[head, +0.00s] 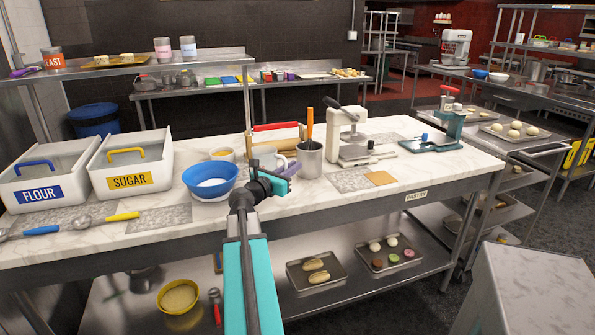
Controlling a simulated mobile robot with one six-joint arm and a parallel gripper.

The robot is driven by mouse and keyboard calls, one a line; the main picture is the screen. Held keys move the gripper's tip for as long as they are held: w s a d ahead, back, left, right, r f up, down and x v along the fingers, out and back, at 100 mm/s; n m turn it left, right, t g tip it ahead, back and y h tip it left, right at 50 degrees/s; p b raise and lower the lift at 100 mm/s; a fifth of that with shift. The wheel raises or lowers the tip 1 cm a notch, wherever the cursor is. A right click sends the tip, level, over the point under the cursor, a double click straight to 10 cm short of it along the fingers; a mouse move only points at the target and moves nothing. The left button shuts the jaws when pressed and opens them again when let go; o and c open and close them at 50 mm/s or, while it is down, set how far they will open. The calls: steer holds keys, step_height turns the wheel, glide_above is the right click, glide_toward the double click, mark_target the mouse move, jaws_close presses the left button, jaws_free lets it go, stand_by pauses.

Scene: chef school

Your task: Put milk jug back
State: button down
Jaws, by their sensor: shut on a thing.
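The milk jug (265,154) appears as a small pale grey-white jug on the marble counter, between the blue bowl and the metal utensil holder.
A blue bowl (209,181) stands close on the left. A metal utensil holder (309,160) stands close on the right, with a white press (352,137) beyond it. Flour (39,191) and sugar bins (131,180) fill the left.

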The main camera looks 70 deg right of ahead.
steer(key=shift+w+d+f, duration=0.1)
steer(key=shift+d+f, duration=0.05)
steer(key=shift+d, duration=1.35)
steer(key=shift+w+d+f, duration=0.1)
steer(key=shift+d, duration=1.4)
steer(key=shift+f, duration=0.1)
steer(key=shift+f, duration=1.7)
steer(key=shift+f, duration=0.15)
steer(key=c, duration=1.8)
jaws_free()
steer(key=shift+c, duration=0.2)
steer(key=shift+a, duration=0.1)
steer(key=shift+v, duration=5.9)
